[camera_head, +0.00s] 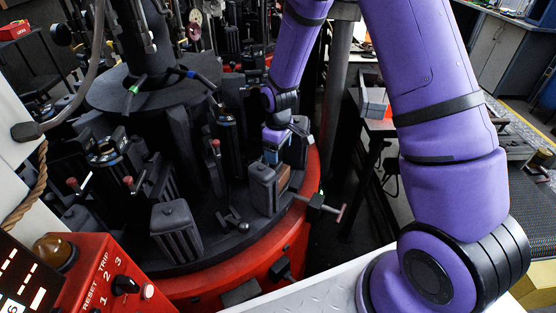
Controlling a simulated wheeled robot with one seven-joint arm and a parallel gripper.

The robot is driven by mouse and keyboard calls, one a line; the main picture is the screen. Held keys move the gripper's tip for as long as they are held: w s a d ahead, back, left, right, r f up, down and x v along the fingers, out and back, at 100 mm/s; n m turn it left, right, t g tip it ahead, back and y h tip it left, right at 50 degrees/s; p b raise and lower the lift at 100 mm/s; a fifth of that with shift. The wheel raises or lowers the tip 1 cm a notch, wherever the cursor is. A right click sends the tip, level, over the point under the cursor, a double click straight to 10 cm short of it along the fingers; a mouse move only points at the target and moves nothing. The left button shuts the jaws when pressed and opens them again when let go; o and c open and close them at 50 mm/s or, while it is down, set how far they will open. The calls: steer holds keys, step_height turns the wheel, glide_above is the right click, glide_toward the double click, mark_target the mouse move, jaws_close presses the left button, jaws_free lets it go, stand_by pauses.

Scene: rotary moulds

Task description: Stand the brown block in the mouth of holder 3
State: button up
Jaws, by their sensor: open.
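My purple arm reaches in from the upper right, and my gripper (273,154) is small in the picture at the right side of the dark rotary table (218,222). It is open and points down just above and behind a dark grey ribbed mould piece (263,188). A brown face (284,179) shows at the right side of that piece; it may be the brown block, partly hidden. I cannot tell whether my fingers touch it. No holder number is readable, so I cannot tell which one is holder 3.
Another grey ribbed mould (176,232) stands at the table's front left. A clamp with a T-handle (320,207) sticks out over the red rim (287,240). A red control box (95,283) fills the lower left. A small table with a grey box (374,103) stands behind.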

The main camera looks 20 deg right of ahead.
steer(key=s+d+r+m+t, duration=0.1)
steer(key=s+r, duration=0.2)
steer(key=r, duration=0.6)
steer(key=s+d+r+m+t, duration=0.15)
steer(key=s+r, duration=0.25)
steer(key=r, duration=0.4)
steer(key=s+d+r+m, duration=0.1)
steer(key=s+d+r, duration=0.15)
steer(key=r, duration=0.65)
steer(key=s+d+r+m+t, duration=0.1)
steer(key=s+r, duration=0.4)
steer(key=s, duration=0.5)
steer(key=s+d+r+m+t, duration=0.1)
steer(key=s+r+m, duration=0.3)
steer(key=s, duration=0.6)
steer(key=shift+r+t, duration=0.35)
steer(key=shift+r, duration=0.05)
